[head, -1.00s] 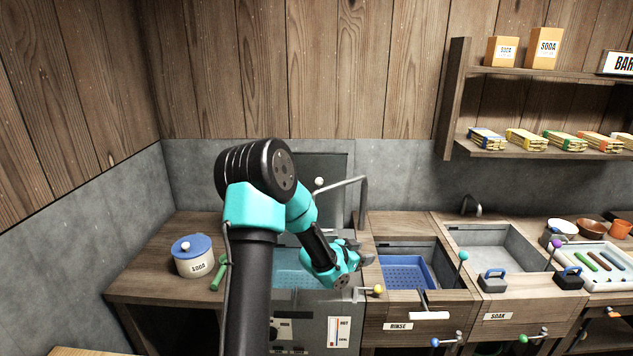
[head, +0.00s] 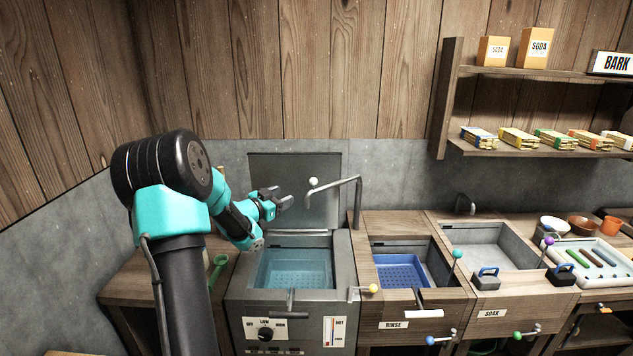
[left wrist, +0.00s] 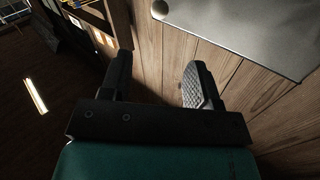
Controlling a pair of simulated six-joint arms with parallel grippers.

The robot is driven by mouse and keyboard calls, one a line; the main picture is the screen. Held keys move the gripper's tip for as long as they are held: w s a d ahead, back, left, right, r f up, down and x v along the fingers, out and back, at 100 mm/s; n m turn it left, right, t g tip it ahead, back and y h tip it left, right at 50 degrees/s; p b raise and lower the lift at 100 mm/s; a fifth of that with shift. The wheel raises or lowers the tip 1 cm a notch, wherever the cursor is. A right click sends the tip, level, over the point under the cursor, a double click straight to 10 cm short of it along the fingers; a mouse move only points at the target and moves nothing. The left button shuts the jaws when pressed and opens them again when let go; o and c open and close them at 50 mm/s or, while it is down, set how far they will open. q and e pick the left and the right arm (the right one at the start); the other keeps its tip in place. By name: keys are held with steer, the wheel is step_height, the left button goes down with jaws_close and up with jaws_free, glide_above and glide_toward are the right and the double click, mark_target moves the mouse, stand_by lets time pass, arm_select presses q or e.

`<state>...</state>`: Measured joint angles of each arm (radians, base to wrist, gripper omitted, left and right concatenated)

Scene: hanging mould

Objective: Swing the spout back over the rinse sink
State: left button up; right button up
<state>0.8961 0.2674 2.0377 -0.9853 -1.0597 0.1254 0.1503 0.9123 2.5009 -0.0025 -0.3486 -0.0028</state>
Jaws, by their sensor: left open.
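The spout (head: 336,184) is a thin grey bent pipe on a post at the back, between the heated vat and the rinse sink. Its arm points left over the vat's back part, and a pale ball (head: 313,181) sits at its free end. The rinse sink (head: 433,254), with a blue basket inside, is to the right of the post. My left gripper (head: 284,197) is open and empty, just left of the ball and apart from it. My right gripper is out of view.
The heated vat (head: 240,287) holds blue water, and its raised grey lid (head: 265,168) stands behind the gripper and spout. A yellow-knobbed lever (head: 372,288) is at the vat's right front. The soak sink (head: 520,262) is farther right. Air above the rinse sink is clear.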

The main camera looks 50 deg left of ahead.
arm_select(q)
steer(key=w, duration=0.5)
steer(key=w+a, duration=0.1)
steer(key=w, duration=1.1)
steer(key=shift+w+a, duration=0.1)
steer(key=shift+a, duration=0.1)
jaws_close()
